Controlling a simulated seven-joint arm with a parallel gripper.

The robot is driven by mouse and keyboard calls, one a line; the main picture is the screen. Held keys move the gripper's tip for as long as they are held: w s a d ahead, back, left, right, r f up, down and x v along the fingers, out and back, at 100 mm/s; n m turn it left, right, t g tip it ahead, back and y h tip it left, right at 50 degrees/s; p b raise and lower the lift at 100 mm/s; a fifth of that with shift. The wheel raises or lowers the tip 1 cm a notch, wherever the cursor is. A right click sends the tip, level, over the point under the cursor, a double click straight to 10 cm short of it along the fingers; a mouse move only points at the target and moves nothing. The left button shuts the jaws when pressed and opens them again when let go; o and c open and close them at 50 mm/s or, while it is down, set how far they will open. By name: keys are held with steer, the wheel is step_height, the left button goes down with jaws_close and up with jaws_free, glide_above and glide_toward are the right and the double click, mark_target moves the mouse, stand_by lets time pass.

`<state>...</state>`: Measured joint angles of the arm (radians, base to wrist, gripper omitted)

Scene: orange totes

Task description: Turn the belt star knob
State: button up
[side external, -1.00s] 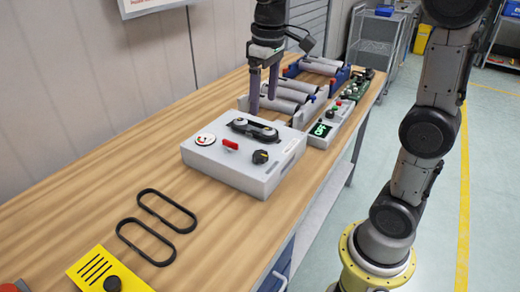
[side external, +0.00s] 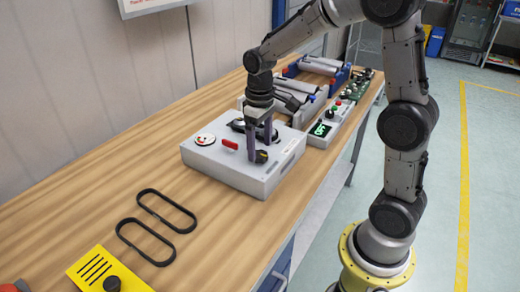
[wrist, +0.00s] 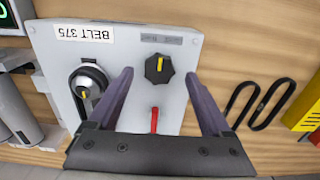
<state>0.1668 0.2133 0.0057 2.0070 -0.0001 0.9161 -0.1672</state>
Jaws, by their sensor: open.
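The black star knob with a yellow pointer line (wrist: 158,69) sits on the light grey box (wrist: 55,25) labelled "BELT 375". It also shows on the box's right front corner in the side view (side external: 262,156). My gripper (wrist: 158,76) is open and points down over the box. In the wrist view the knob appears between the two fingertips, with a gap on each side. In the side view the fingertips (side external: 262,146) are close to the knob and partly cover it. I cannot tell whether either finger touches it.
A control unit with a green display (side external: 320,129) and rollers stand behind. Two black belt loops (side external: 146,241) lie in front.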

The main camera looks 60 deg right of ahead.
steer(key=shift+f, duration=1)
jaws_close()
steer(key=shift+m, duration=0.3)
steer(key=m, duration=1.3)
steer(key=shift+r, duration=0.1)
steer(key=shift+w, duration=0.1)
